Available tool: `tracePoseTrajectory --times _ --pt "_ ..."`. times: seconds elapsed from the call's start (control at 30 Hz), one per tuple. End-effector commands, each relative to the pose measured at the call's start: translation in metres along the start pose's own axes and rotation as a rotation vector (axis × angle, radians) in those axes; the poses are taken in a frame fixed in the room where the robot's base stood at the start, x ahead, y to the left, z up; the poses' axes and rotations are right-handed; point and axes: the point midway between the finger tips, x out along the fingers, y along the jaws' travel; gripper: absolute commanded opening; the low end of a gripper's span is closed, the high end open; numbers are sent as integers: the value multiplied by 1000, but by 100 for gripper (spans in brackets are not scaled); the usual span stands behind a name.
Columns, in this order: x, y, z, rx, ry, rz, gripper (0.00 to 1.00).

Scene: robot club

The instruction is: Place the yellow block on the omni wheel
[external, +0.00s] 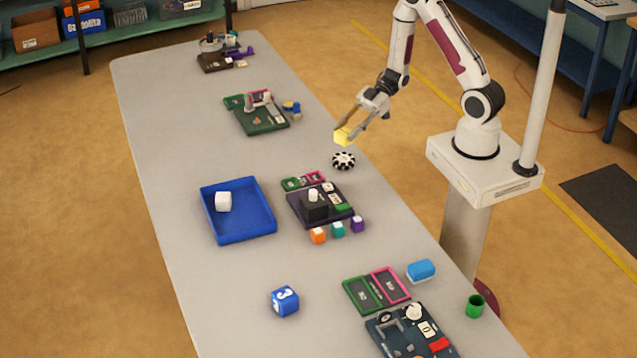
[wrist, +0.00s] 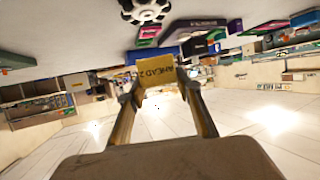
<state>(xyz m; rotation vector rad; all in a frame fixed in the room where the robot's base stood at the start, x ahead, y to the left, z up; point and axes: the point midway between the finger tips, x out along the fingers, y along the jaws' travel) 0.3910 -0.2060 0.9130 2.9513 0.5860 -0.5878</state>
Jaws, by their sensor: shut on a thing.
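The yellow block (external: 343,137) is held between the fingertips of my gripper (external: 350,128), above the table's right edge. In the wrist view the yellow block (wrist: 155,71) sits between the two fingers of my gripper (wrist: 157,82), with dark lettering on its face. The omni wheel (external: 344,161), black and white, lies flat on the table just below the block in the external view. The omni wheel also shows at the top of the wrist view (wrist: 145,10). The block appears apart from the wheel.
A dark kit tray (external: 335,214) with small orange, teal and purple cubes lies near the wheel. A blue tray (external: 240,238) holding a white cube (external: 223,201) is further left. A green board (external: 250,122) stands behind. The table (external: 170,130) is bare along its left side.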

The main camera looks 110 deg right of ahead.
Motion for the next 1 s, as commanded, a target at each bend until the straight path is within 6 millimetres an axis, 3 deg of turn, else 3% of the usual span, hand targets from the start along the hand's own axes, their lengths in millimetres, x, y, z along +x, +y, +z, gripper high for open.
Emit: tracePoseTrajectory --times 0.2,0.73,1.0 --pt "6 0 15 1 0 -1 12" --pt "8 0 19 0 0 0 12" --pt "14 0 35 1 0 -1 12"
